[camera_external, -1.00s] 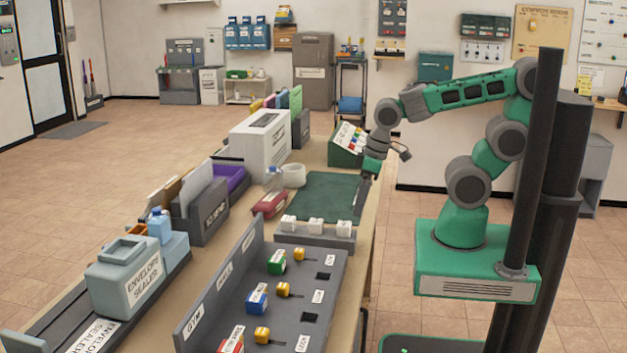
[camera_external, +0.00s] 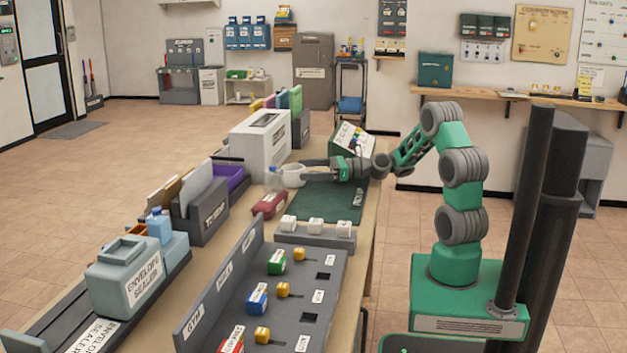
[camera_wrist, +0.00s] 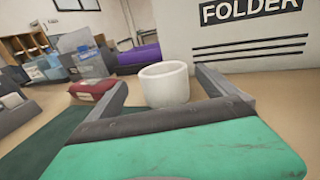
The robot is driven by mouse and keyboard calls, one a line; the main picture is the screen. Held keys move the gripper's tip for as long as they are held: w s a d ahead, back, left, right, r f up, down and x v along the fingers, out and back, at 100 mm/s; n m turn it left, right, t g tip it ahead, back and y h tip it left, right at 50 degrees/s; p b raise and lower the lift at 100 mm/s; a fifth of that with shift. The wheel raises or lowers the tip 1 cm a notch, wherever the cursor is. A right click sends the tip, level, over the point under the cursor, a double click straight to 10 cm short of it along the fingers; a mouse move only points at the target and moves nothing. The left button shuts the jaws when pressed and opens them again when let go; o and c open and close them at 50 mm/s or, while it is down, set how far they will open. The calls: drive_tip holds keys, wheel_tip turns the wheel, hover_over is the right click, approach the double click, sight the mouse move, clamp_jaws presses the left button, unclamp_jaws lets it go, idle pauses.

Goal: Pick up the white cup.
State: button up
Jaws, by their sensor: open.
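The white cup (camera_external: 292,177) stands upright on the table near the white folder machine. My gripper (camera_external: 303,171) is low over the table, reaching left, with its fingertips at the cup. In the wrist view the white cup (camera_wrist: 165,85) shows between the two spread fingers of my gripper (camera_wrist: 165,82), nearer the right finger. The fingers are open, and I see a gap between the cup and the left finger. Whether the right finger touches the cup is not clear. The cup's lower part is partly hidden by the gripper body.

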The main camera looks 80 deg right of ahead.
drive_tip(key=shift+w+f, duration=0.15)
drive_tip(key=shift+w, duration=0.2)
drive_tip(key=x, duration=0.3)
drive_tip(key=b+x, duration=0.1)
drive_tip(key=x, duration=0.3)
drive_tip(key=shift+w+d+r, duration=0.15)
drive_tip(key=shift+d+r, duration=0.05)
drive_tip(key=shift+r, duration=0.05)
drive_tip(key=c, duration=1.4)
